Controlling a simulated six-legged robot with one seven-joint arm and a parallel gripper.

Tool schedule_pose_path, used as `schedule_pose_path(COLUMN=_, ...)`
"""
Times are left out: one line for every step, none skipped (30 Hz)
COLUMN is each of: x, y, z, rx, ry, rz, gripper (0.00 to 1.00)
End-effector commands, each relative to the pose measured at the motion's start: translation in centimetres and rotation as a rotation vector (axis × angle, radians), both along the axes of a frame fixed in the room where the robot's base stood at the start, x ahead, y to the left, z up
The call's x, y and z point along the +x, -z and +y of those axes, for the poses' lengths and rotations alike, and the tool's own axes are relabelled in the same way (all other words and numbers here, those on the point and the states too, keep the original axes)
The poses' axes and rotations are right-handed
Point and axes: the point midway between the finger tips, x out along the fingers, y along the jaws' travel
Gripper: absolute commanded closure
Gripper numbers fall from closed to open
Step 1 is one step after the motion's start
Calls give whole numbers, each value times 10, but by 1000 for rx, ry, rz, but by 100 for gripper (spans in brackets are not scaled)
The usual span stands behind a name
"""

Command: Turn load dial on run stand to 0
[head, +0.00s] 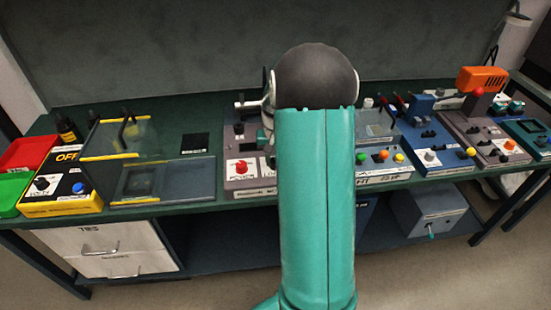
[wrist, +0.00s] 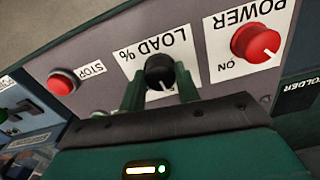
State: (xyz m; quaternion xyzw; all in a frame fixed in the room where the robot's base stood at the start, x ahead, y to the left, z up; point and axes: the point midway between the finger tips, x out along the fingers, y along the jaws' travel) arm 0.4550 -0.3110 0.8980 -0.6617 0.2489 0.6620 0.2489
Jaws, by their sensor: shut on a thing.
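The load dial (wrist: 158,68) is a black knob on a white plate marked LOAD %, upside down in the wrist view. A short white pointer line shows on its lower side. My gripper (wrist: 160,80) is shut on the dial, one green finger on each side. The run stand (wrist: 110,48) has a grey front panel; part of it shows in the head view (head: 238,184). In the head view my teal arm hides the dial and the gripper. The plate's scale numbers cannot be read.
On the same panel, a red POWER knob (wrist: 257,42) sits right of the dial and a red STOP button (wrist: 62,82) left of it in the wrist view. Other stands crowd the bench on both sides, including a blue one (head: 428,140) and a yellow-black box (head: 62,182).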

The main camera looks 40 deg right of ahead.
Motion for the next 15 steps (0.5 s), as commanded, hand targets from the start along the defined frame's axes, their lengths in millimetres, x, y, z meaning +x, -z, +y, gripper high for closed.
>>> schedule_pose_path(x=0, y=0, z=-1, rx=-1, ry=-43, rz=-2, gripper=91)
schedule_pose_path(x=0, y=0, z=-1, rx=-2, ry=-72, rz=-1, gripper=91)
schedule_pose_path(x=0, y=0, z=-1, rx=-2, ry=-110, rz=-1, gripper=91)
schedule_pose_path(x=0, y=-1, z=-1, rx=-2, ry=-138, rz=-1, gripper=91)
schedule_pose_path(x=0, y=-1, z=-1, rx=-2, ry=-167, rz=-1, gripper=91)
schedule_pose_path(x=0, y=-1, z=-1, rx=-2, ry=-205, rz=-1, gripper=91)
schedule_pose_path(x=0, y=-1, z=-1, rx=-2, ry=-233, rz=-1, gripper=91)
schedule_pose_path(x=0, y=-1, z=-1, rx=-2, ry=-262, rz=-1, gripper=91)
schedule_pose_path(x=0, y=-1, z=-1, rx=-2, ry=-299, rz=-1, gripper=91)
schedule_pose_path(x=0, y=-1, z=-1, rx=-1, ry=-327, rz=-2, gripper=91)
schedule_pose_path(x=0, y=-1, z=-1, rx=-1, ry=-354, rz=-2, gripper=91)
schedule_pose_path(x=0, y=-1, z=-1, rx=-1, ry=-389, rz=-2, gripper=91)
schedule_pose_path(x=0, y=-1, z=-1, rx=-1, ry=-415, rz=-2, gripper=91)
schedule_pose_path(x=0, y=-1, z=-1, rx=-1, ry=-440, rz=-2, gripper=91)
schedule_pose_path(x=0, y=-1, z=-1, rx=-1, ry=-473, rz=-2, gripper=91)
